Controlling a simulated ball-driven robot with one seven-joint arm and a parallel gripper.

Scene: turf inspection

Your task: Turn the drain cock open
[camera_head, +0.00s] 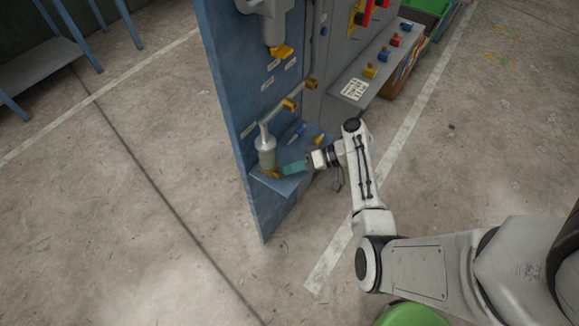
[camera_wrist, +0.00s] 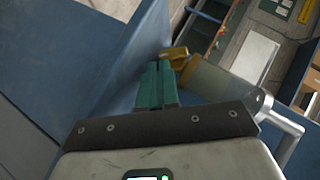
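A brass-yellow drain cock (camera_head: 274,174) sits at the foot of a cylinder with a clear lower bowl (camera_head: 267,157), on a small blue shelf of the blue panel. In the wrist view the cock (camera_wrist: 177,56) is just beyond and right of my fingertips, with the bowl (camera_wrist: 208,82) to its right. My gripper (camera_head: 286,170) reaches in from the right at shelf height. Its green fingers, also in the wrist view (camera_wrist: 158,66), lie side by side with only a thin dark line between them. I see nothing between them; whether the tips touch the cock is unclear.
The blue panel (camera_head: 232,100) rises close beside the fingers. A blue-handled item (camera_head: 297,133) and a yellow piece (camera_head: 319,139) are near the shelf. Pipes with brass fittings (camera_head: 290,104) are above. Open concrete floor (camera_head: 150,200) lies left.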

